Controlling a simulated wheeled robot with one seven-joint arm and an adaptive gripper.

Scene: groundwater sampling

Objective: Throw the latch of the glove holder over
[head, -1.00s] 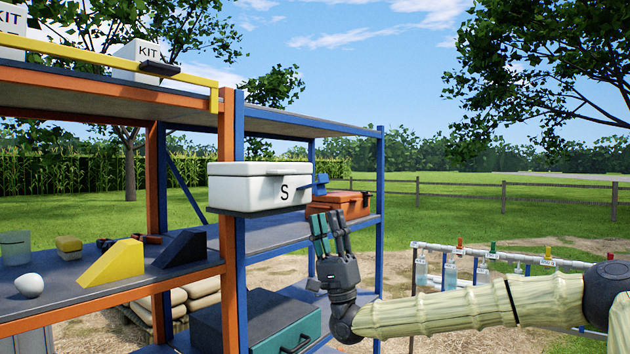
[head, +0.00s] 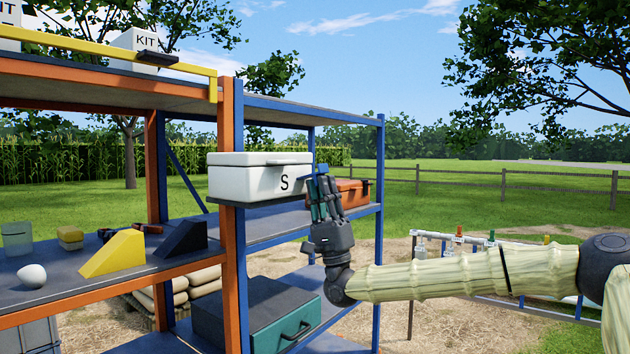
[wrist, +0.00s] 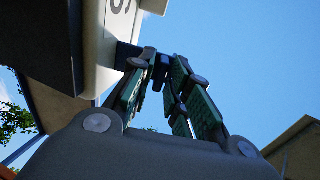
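The glove holder, a white lidded box marked S (head: 258,178), stands on a small ledge at the shelf's orange and blue posts. Its underside and edge also show in the wrist view (wrist: 98,45). Its blue latch (head: 322,169) sticks out at the box's right end. In the wrist view the dark blue latch (wrist: 161,66) sits between my fingertips. My gripper (head: 323,192) points up just right of the box, its fingers drawn in around the latch and seeming to touch it on both sides. The fingers partly hide the latch in the head view.
An orange case (head: 352,192) stands on the blue shelf close behind my gripper. A teal case (head: 285,330) with a handle lies on the shelf below. A rack with hanging bottles (head: 480,245) stands behind my arm. Air above and right of my gripper is clear.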

